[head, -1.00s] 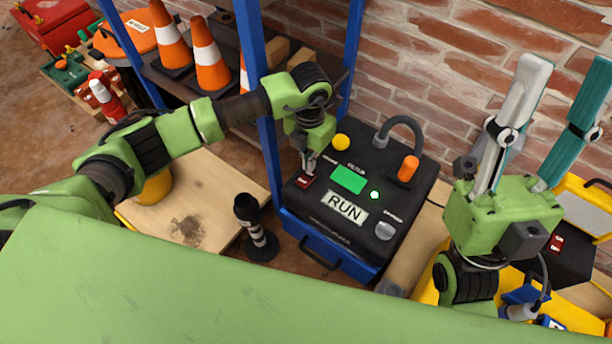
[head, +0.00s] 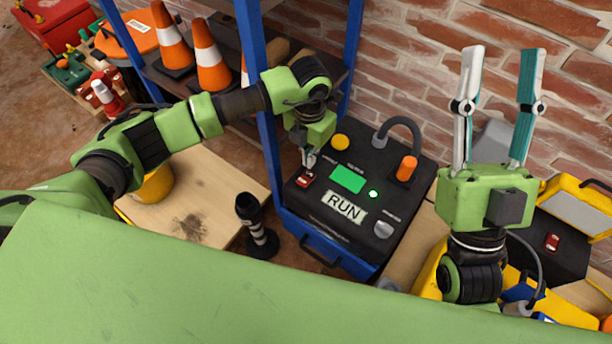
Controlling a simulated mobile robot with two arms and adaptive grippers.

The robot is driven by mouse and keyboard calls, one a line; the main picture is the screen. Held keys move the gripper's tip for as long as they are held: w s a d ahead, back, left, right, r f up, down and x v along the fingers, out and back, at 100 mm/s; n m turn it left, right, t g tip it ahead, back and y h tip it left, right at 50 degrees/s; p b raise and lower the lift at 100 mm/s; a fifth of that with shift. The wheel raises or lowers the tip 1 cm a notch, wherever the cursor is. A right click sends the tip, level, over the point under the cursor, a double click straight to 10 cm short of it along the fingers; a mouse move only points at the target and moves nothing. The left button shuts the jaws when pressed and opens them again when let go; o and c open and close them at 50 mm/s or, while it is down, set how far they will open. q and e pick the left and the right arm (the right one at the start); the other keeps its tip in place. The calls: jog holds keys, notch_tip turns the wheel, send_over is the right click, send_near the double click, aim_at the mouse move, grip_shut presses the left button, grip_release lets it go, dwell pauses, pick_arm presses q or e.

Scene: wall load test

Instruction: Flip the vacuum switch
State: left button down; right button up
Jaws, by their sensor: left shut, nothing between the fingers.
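A black-topped blue box (head: 350,242) stands upright in the middle of the head view. Its panel carries a red rocker switch (head: 304,180) near the left edge; its small label is too small to read for sure. My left gripper (head: 309,164) is shut and empty, pointing down, with its tips right at the switch's upper edge. I cannot tell whether they touch it. The panel also has a lit green screen (head: 347,180), a green light (head: 373,194) and a RUN plate (head: 344,208). My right gripper (head: 500,95) is open and empty, fingers pointing up before the brick wall.
The panel also bears a yellow button (head: 340,142), an orange-ended hose (head: 406,168) and a grey knob (head: 383,230). A blue rack post (head: 256,70) stands close to my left arm. Traffic cones (head: 211,62) sit on the shelf. A yellow case (head: 585,200) with another red switch (head: 552,242) is at right.

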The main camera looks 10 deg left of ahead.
pick_arm(q)
jog(key=shift+r+p, duration=0.4)
jog(key=shift+r, duration=0.2)
jog(key=shift+r+p, duration=0.3)
jog(key=shift+r, duration=0.05)
pick_arm(e)
jog(key=w+f+g+h, duration=0.1)
jog(key=w+f+g, duration=0.3)
jog(key=w+f, duration=0.1)
jog(key=shift+a+f, duration=0.3)
jog(key=shift+f, duration=0.15)
